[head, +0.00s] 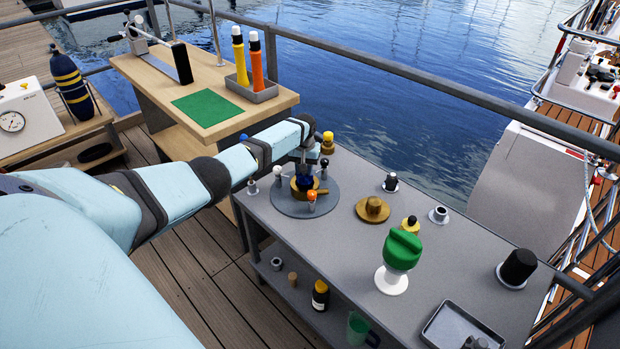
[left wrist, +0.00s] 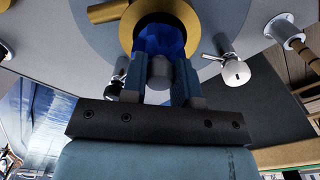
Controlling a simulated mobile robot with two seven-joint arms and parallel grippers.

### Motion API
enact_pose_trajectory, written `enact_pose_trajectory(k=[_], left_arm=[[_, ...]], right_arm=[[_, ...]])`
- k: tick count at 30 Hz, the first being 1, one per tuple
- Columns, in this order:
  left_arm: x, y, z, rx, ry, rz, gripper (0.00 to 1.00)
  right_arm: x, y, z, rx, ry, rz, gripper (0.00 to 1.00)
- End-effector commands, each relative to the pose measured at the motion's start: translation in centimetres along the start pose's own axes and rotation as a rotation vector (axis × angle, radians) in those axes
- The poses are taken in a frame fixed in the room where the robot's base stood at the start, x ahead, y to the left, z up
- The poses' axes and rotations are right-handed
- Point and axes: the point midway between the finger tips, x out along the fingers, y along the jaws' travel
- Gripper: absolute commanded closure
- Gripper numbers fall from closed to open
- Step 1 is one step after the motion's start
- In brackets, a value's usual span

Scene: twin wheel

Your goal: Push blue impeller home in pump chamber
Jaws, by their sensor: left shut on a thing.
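The brass pump chamber (head: 312,193) sits on a round grey plate (head: 287,208) at the far left end of the grey table. The blue impeller (head: 304,183) shows dark blue at the chamber's mouth. In the left wrist view the impeller (left wrist: 160,42) lies inside the brass ring (left wrist: 200,18). My left gripper (head: 305,168) reaches down over the chamber. In the wrist view its fingers (left wrist: 160,75) are closed around a grey hub at the impeller's middle. How deep the impeller sits is hard to tell. My right gripper is not in view.
Knobbed clamps, one orange-topped (head: 312,197) and one white-topped (head: 278,171), stand around the chamber. A brass cover (head: 372,209) lies to the right.

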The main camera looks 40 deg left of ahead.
Motion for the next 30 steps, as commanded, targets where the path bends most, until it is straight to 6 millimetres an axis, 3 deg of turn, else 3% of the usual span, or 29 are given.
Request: enact_pose_trajectory(k=[30], left_arm=[[-0.09,-0.01,0.00,0.000,0.000,0.000,0.96]], right_arm=[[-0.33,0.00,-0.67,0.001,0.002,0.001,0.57]])
